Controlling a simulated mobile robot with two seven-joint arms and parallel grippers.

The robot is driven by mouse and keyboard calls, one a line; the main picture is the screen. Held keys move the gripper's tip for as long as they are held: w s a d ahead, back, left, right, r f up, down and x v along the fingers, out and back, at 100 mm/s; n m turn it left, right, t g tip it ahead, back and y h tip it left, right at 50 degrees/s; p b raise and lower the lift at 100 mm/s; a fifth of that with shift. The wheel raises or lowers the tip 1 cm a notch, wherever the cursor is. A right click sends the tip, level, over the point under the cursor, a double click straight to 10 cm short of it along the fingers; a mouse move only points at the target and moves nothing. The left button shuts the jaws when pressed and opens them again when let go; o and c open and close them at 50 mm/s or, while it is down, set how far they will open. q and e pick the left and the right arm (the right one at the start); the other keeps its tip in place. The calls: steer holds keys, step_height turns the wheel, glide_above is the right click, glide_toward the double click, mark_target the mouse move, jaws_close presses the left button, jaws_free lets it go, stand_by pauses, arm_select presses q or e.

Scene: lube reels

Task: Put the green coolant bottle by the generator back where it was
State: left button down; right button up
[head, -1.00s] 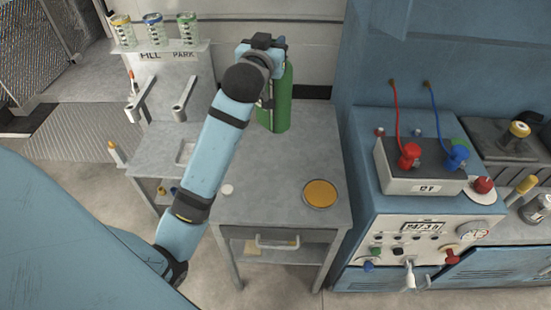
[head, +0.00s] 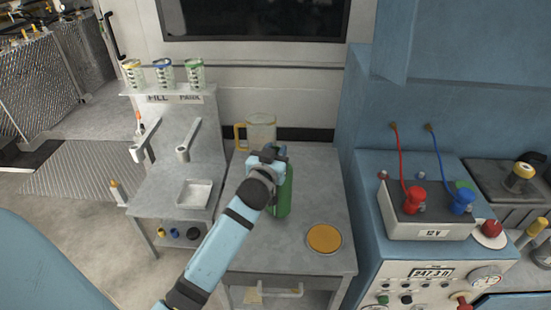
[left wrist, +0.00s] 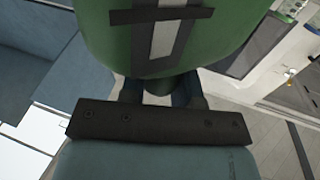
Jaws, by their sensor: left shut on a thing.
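My left gripper (head: 272,162) is shut on the green coolant bottle (head: 285,194), which is upright over the grey table (head: 310,180). I cannot tell whether its base touches the tabletop. In the left wrist view the green bottle (left wrist: 215,35) fills the top, with the dark gripper parts (left wrist: 160,122) close below it. The gripper and arm hide part of the bottle in the head view. A round orange-yellow disc (head: 324,238) lies on the table, in front and to the right of the bottle. The blue generator (head: 385,275) stands right of the table. My right gripper is not in view.
A clear jug (head: 262,130) with a yellow handle stands at the table's back. Left is a grey stand marked FILL and PARK (head: 175,150), with several small containers on top. A 12 V battery box (head: 428,220) with red and blue leads sits on the generator.

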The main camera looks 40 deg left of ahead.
arm_select(q)
steer(key=shift+f, duration=1.1)
steer(key=c, duration=0.8)
jaws_free()
steer(key=shift+c, duration=0.2)
